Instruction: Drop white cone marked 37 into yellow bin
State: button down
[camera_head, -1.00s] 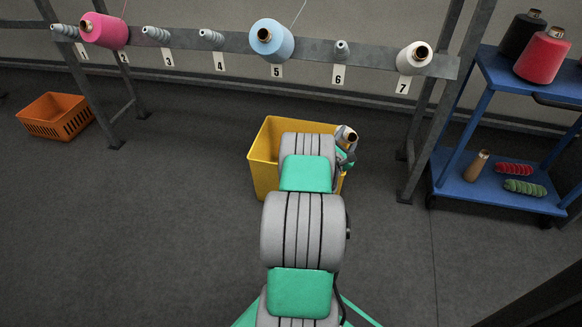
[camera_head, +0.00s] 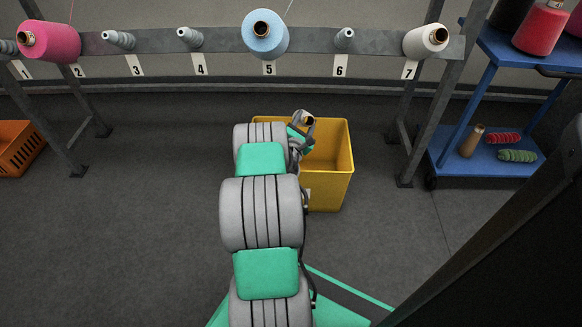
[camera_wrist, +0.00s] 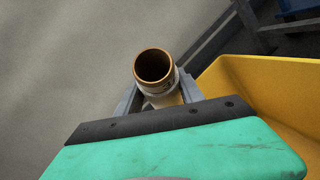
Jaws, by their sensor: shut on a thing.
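My gripper (camera_wrist: 158,100) is shut on a cone with a brown tube end (camera_wrist: 154,66) and a narrow pale body (camera_wrist: 165,97). A dark marking shows on it but I cannot read it. In the head view the held cone (camera_head: 307,118) is small, at the far end of my arm, and overlaps the back left part of the yellow bin (camera_head: 328,188). The bin stands on the floor, its left side hidden by my arm. In the wrist view the bin (camera_wrist: 235,85) lies right of the cone; I cannot tell whether the cone is over the opening.
A grey rack (camera_head: 210,44) with numbered pegs runs behind the bin. It carries pink (camera_head: 52,42), blue (camera_head: 266,34) and white (camera_head: 424,42) cones. A blue cart (camera_head: 480,168) stands at right, an orange crate (camera_head: 18,147) at left.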

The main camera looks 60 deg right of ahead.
notch_tip(320, 180, down, 5)
jog(key=b, duration=0.3)
jog(key=shift+r, duration=0.15)
jog(key=c, duration=0.7)
grip_release()
jog(key=shift+o, duration=0.2)
jog(key=p+v, duration=0.2)
jog(key=v, duration=0.6)
jog(key=shift+d, duration=0.1)
